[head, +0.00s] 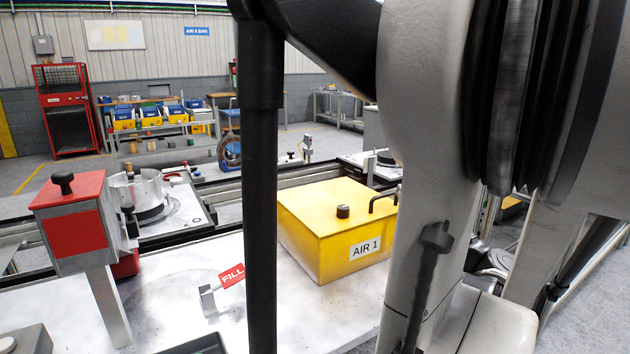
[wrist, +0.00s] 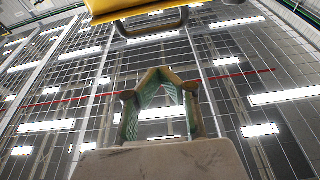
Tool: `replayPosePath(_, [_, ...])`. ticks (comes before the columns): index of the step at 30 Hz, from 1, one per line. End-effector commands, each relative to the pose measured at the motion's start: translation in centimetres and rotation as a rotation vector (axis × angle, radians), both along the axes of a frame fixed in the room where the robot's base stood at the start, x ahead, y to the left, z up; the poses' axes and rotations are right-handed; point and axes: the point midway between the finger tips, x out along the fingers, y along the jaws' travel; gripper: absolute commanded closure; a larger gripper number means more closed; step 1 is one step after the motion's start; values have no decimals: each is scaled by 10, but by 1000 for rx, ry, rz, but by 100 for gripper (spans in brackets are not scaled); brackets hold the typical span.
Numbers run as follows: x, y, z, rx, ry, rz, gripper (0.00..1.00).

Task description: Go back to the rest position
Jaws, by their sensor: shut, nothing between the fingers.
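My gripper (wrist: 160,74) shows in the wrist view, with its two green-padded fingers brought together at the tips and nothing between them. Beyond it are the ceiling lights and roof frame. A yellow body with a dark handle (wrist: 150,28) crosses the top edge of that view, apart from the fingers. In the head view my arm fills the right side, and I cannot make out the gripper there.
A yellow box (head: 312,240) marked AIR 1 stands on the metal bench (head: 180,285) beside my arm. A red box on a post (head: 75,225), a red FILL tag (head: 231,275) and a round metal fixture (head: 137,190) are to the left. A red cage (head: 68,110) stands behind.

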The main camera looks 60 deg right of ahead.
Motion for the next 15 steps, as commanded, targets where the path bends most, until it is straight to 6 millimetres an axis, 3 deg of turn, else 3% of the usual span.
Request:
replayPosePath(6, [-30,14,-19,0,0,-2,100])
replayPosePath(15, [-48,23,-32,0,0,1,100])
